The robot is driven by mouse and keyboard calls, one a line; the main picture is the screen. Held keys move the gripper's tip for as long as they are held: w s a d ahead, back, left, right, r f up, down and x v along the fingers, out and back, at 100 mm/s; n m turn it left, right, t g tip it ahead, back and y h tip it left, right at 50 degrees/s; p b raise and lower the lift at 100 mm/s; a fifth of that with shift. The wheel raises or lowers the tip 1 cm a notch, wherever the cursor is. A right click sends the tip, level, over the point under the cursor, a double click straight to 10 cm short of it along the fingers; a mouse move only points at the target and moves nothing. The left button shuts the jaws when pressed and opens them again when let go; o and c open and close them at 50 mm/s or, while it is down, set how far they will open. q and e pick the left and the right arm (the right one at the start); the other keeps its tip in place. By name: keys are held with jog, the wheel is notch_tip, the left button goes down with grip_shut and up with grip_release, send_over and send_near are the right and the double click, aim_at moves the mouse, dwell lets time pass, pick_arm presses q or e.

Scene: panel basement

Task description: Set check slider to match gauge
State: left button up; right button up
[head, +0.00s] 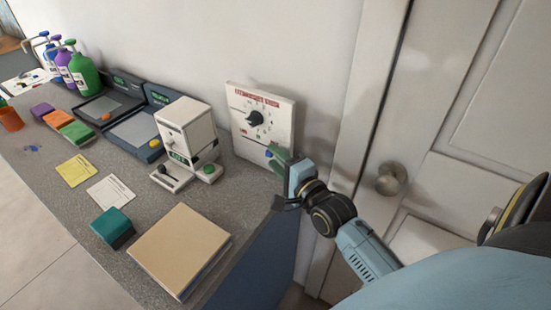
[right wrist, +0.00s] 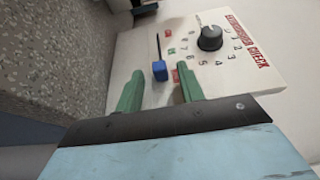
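The check panel (head: 284,112) is a white plate on the wall with red lettering, a black knob (head: 254,118) and a ring of numbers. Its slider has a blue handle (right wrist: 160,72) in a dark slot, which runs up the picture from the handle in the right wrist view. My right gripper (head: 273,156) is at the panel's lower right in the head view. In the right wrist view its green fingers are open, one on each side of the blue handle, with gaps. I cannot tell how deep the handle sits between them. No dial gauge is readable. My left gripper is not in view.
A white device (head: 187,125) with a green label and a small lever stands left of the panel. A tan box (head: 180,248) and a teal block (head: 112,227) lie nearer on the grey counter (head: 75,215). A door with a round knob (head: 391,178) is right.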

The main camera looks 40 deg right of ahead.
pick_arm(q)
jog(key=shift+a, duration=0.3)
pick_arm(e)
jog(key=shift+w, duration=0.45)
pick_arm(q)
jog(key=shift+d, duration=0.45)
pick_arm(e)
grip_shut()
